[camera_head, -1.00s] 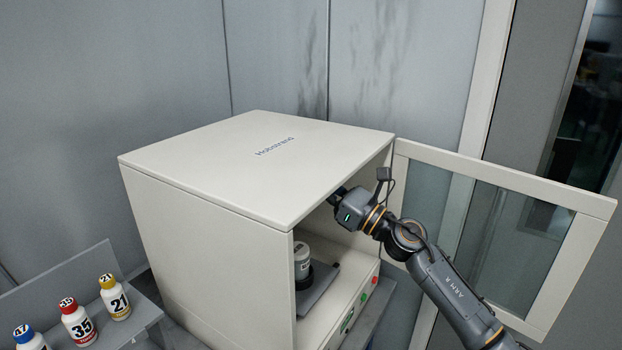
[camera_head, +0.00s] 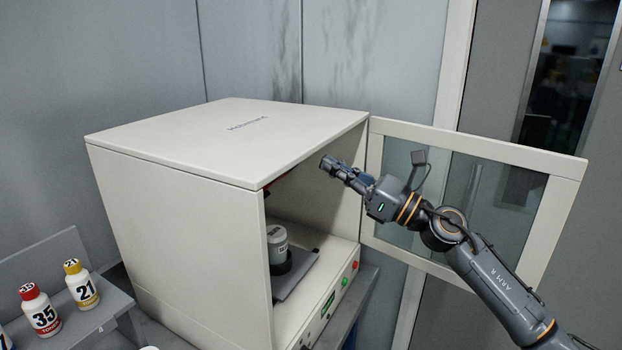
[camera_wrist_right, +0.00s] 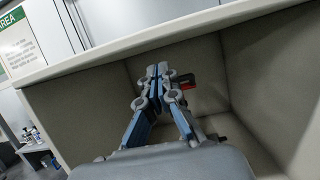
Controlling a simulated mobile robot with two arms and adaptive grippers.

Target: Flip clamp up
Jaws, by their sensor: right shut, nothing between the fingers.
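My right gripper (camera_head: 326,163) is shut and empty, at the front opening of the white cabinet machine (camera_head: 180,225), just below its top edge. In the right wrist view its fingers (camera_wrist_right: 157,70) are together, pointing into the cabinet. A red and dark part, which looks like the clamp (camera_wrist_right: 187,85), shows just behind the fingers there, partly hidden by them. In the head view a bit of red (camera_head: 285,179) shows under the cabinet's top; most is hidden, so I cannot tell the clamp's position. My left gripper is out of view.
A grey-white bottle (camera_head: 277,240) stands in a dark holder on a plate (camera_head: 297,273) inside the cabinet. The glass door (camera_head: 480,149) stands open at the right. Numbered bottles (camera_head: 82,284) stand on a grey rack (camera_head: 112,305) at the left.

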